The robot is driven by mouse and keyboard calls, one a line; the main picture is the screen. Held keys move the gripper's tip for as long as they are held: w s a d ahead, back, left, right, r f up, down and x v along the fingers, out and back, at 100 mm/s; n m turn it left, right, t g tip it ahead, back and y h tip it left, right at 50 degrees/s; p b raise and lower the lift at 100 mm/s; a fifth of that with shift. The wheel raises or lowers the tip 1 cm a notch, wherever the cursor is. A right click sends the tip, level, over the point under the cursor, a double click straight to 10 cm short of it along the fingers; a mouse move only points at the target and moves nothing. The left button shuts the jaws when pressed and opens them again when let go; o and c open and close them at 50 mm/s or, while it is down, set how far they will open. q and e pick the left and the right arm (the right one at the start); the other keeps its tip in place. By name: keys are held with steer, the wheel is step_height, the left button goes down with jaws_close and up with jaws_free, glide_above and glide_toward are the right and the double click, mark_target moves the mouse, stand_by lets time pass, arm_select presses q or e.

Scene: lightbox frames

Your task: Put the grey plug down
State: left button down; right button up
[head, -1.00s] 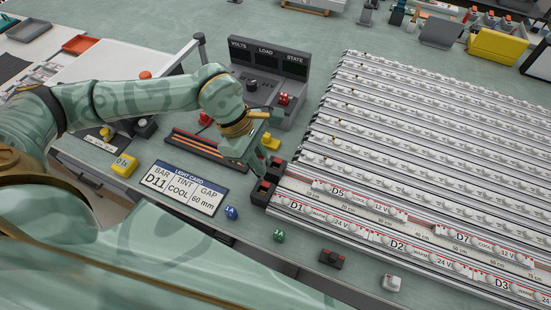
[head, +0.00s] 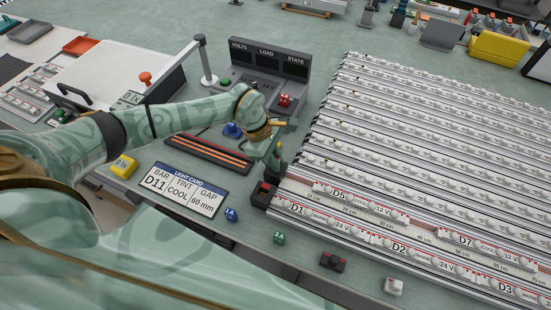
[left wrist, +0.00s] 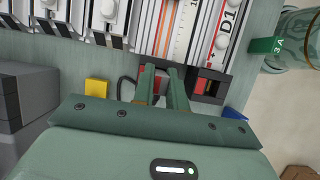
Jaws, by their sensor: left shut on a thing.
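My left gripper (head: 276,163) is at the near left end of the lamp rails, pointing down. In the left wrist view its two fingers (left wrist: 164,92) are close together at a dark block with some red by the rail ends. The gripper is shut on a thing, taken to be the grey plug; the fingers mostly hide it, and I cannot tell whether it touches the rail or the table. A dark end block with a red top (head: 263,193) sits just in front, at the end of the D1 rail; it also shows in the left wrist view (left wrist: 210,84). My right gripper is not in view.
The rails (head: 420,150) fill the right side. The meter console (head: 266,68) stands behind the gripper. The light card (head: 183,189) lies to the left. A blue 1A block (head: 231,214), a green block (head: 279,238) and a black-red switch (head: 332,261) lie in front.

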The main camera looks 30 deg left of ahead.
arm_select(q)
steer(key=shift+f, duration=0.1)
steer(key=c, duration=1.4)
jaws_free()
steer(key=shift+r, duration=0.35)
steer(key=v, duration=1.1)
steer(key=shift+a+r, duration=0.15)
steer(key=shift+r, duration=0.15)
